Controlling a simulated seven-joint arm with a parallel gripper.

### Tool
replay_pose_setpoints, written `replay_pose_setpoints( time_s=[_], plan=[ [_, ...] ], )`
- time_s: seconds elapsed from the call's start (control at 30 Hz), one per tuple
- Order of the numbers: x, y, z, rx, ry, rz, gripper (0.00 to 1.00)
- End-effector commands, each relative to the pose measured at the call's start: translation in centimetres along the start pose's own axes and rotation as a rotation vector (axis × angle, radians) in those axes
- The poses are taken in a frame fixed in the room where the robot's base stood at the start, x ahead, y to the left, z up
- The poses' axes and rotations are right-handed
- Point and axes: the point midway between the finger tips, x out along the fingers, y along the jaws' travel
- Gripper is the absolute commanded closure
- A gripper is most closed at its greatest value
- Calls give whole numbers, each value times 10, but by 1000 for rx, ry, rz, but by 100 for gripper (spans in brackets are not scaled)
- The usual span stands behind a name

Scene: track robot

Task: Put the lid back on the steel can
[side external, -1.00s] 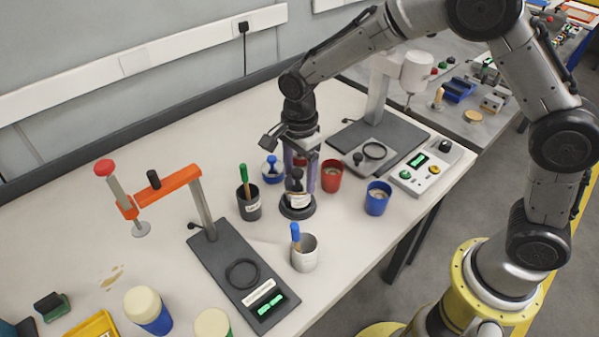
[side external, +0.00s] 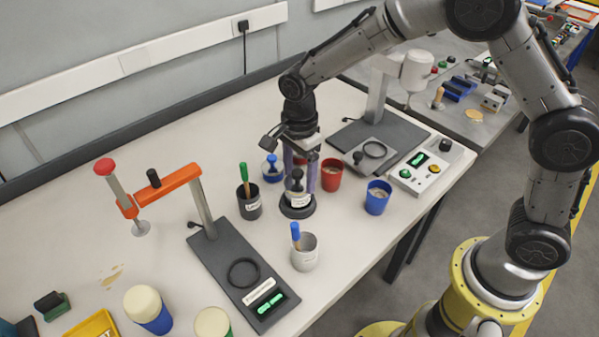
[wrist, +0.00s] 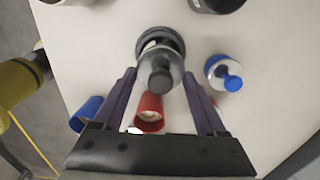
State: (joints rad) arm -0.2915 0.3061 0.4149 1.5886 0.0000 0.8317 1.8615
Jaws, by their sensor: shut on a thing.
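My gripper (wrist: 159,76), with purple-grey fingers, points down at the steel can and is shut on its grey lid (wrist: 160,78), which has a dark knob. In the side view the lid (side external: 297,184) shows between the fingers (side external: 300,178). The steel can (side external: 299,200), with a white label, stands upright directly below it in a black ring base. In the wrist view the can (wrist: 150,46) is partly hidden behind the lid. I cannot tell whether the lid touches the can's rim.
A blue-lidded jar (side external: 272,170), a red cup (side external: 331,175) and a dark cup with a green-handled tool (side external: 249,204) stand close around. A blue cup (side external: 377,198) and a pale cup (side external: 305,254) are nearer the front edge. An orange-armed stand (side external: 235,270) is at left.

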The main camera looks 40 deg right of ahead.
Motion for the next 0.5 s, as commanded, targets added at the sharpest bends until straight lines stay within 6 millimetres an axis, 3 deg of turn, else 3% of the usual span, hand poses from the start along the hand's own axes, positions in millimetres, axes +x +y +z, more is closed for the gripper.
replay_pose_setpoints(
  time_s=[0.2, 0.23, 0.33, 0.5],
  plan=[
    [0, 0, 0, 0, 0, -1, 79],
    [0, 0, 0, 0, 0, -1, 20],
    [0, 0, 0, 0, 0, -1, 2],
    [0, 0, 0, 0, 0, 0, 0]
  ],
)
